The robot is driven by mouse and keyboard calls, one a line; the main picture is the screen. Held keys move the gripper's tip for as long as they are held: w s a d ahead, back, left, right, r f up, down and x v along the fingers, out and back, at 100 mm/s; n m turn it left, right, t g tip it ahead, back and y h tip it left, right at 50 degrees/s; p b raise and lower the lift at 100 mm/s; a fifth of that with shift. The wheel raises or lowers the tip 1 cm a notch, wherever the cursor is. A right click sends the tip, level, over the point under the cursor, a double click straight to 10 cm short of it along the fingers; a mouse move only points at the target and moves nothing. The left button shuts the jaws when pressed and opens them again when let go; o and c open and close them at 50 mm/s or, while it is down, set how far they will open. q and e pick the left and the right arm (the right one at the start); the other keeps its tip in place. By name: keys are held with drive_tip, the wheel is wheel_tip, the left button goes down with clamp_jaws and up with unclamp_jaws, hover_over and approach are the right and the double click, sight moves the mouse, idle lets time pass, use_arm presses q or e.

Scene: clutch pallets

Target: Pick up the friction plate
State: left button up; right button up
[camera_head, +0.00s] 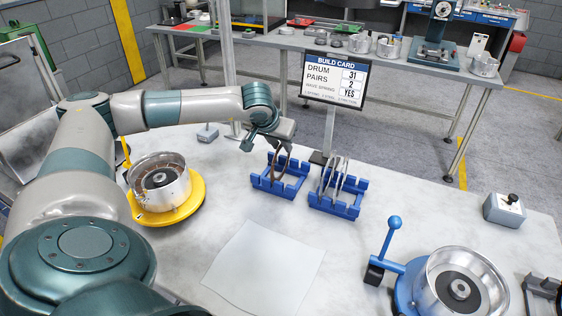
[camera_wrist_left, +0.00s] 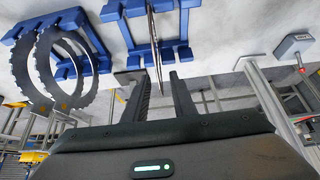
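A brown friction plate (camera_head: 280,163) stands on edge in the left blue rack (camera_head: 263,183). In the left wrist view the plate (camera_wrist_left: 153,35) shows edge-on as a thin line in its blue rack (camera_wrist_left: 187,54). My left gripper (camera_head: 265,146) is just above that rack. In the wrist view its two fingers (camera_wrist_left: 163,78) are apart, with the plate's edge between them and a gap on at least one side. Whether more than one plate stands there is unclear. My right gripper is not in view.
A second blue rack (camera_head: 347,210) with several steel plates (camera_head: 335,176) stands close on the right. A drum on a yellow turntable (camera_head: 190,208) is at left; a blue fixture with a drum (camera_head: 428,292) is at front right. A white sheet (camera_head: 264,268) lies in front.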

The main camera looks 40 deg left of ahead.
use_arm(q)
clamp_jaws()
idle(1.4)
